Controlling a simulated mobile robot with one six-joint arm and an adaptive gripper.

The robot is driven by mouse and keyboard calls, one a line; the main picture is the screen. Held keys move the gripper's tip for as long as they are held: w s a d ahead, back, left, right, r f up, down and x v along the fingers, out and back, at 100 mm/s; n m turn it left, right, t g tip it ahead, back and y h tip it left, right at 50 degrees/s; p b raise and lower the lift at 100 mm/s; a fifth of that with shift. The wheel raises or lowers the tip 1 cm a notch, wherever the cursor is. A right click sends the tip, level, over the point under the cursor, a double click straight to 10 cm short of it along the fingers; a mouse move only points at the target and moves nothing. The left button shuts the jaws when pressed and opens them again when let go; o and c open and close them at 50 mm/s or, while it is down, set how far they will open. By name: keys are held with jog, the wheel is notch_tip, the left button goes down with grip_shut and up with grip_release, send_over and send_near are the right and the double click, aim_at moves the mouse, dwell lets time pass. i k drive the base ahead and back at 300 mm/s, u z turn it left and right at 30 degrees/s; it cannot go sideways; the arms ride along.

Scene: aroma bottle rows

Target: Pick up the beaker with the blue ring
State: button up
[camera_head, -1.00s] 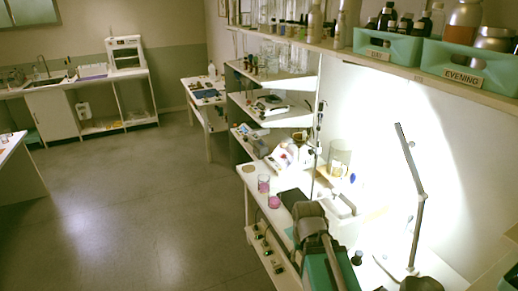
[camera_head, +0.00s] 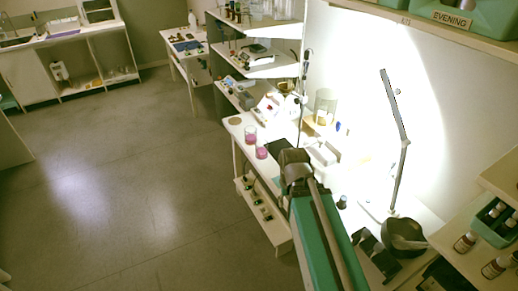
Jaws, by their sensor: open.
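Two small clear beakers with pink contents stand near the bench's left edge, the farther beaker (camera_head: 251,136) behind the nearer beaker (camera_head: 262,152). A larger clear glass vessel (camera_head: 325,104) stands farther back. No blue ring can be made out on any of them at this size. A small blue item (camera_head: 338,127) is beside the larger vessel. My folded arm covers part of the bench.
A small dark bottle (camera_head: 342,202) is near my arm. Shelves (camera_head: 250,65) rise behind the beakers. Bottles (camera_head: 495,266) fill the lower right. The floor (camera_head: 120,170) at left is clear.

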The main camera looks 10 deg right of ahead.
aim_at(261, 145)
jog(key=u, duration=2)
jog(key=i, duration=2.9)
jog(key=z, duration=0.05)
